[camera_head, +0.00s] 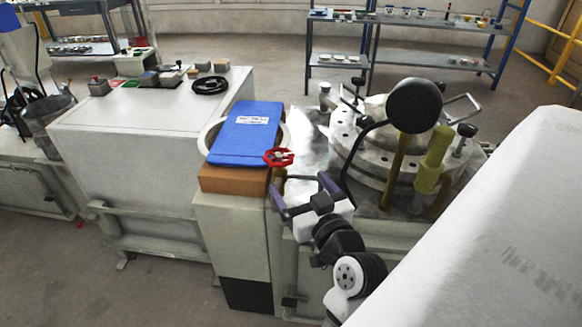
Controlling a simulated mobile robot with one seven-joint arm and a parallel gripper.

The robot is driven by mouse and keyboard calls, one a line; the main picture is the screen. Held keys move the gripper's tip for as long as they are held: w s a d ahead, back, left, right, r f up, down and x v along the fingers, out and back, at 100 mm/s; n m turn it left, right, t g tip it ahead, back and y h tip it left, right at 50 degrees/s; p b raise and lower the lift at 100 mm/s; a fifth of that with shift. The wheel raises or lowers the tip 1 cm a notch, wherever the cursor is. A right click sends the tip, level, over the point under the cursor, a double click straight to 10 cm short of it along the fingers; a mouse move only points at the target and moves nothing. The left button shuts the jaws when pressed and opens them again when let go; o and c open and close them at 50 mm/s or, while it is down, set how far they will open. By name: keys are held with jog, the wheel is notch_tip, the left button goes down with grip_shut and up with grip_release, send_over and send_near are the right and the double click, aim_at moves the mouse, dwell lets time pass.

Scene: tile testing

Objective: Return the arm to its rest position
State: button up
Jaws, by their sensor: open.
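My gripper (304,190) is at the middle of the head view, at the end of my white and black arm (338,243), which reaches up from the lower right. Its two purple-grey fingers are spread apart and nothing shows between them. A red handwheel valve (278,157) is just beyond the left finger; I cannot tell whether they touch.
A round metal machine (375,165) with clamps, a yellow-green cylinder (432,160) and a black disc (414,105) stands right of the gripper. A white cabinet (150,120) carrying small boxes and a coiled black cable (210,85) is at left. Shelves (400,60) stand behind; floor shows between.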

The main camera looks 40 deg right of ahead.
jog(key=shift+v, duration=0.9)
